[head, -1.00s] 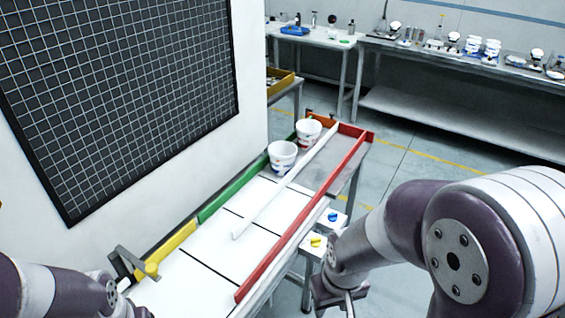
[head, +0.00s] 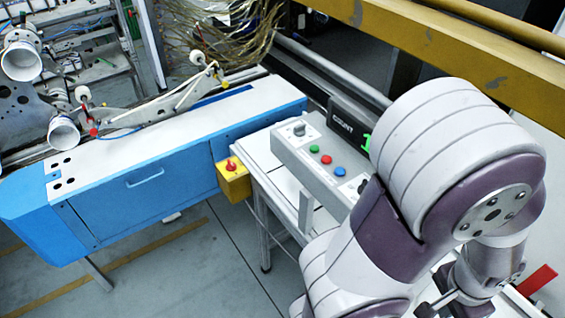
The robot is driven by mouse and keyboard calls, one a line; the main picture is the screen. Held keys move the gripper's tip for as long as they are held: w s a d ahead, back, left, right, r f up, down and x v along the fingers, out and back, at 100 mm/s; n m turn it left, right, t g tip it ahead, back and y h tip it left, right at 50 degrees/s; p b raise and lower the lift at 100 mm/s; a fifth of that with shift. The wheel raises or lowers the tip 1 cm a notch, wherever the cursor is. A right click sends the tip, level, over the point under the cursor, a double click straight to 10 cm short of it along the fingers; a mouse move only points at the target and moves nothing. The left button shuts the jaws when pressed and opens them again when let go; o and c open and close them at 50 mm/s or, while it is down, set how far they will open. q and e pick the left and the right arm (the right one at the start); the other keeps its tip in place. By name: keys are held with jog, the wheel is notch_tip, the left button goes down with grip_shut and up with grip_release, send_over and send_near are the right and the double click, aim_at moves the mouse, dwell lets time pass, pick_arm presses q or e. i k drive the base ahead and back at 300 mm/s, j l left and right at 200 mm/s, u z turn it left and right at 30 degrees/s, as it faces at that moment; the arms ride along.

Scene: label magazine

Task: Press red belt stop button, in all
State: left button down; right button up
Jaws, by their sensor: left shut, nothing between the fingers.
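A red mushroom button (head: 231,165) sits on a yellow box (head: 235,184) at the right end of the blue machine, in the head view. A small red button (head: 326,159) sits on a grey control panel (head: 293,152), between a green button (head: 314,148) and a blue button (head: 340,171). I cannot tell from labels which red one stops the belt. My left gripper (head: 432,305) is low at the right, partly cut by the bottom edge, shut and empty. It is well apart from both red buttons. My right gripper is out of view.
The blue machine (head: 150,190) with a white top fills the left. A COUNT display (head: 347,125) stands behind the panel, partly hidden by my arm. A yellow beam (head: 450,28) crosses the upper right. Open floor lies in front of the machine.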

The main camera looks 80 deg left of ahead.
aim_at(326, 159)
jog(key=u, duration=0.45)
jog(key=l+u, duration=0.1)
jog(key=u, duration=0.3)
jog(key=k+u, duration=0.1)
jog(key=u, duration=0.8)
jog(key=k+u, duration=0.1)
jog(key=u, duration=0.3)
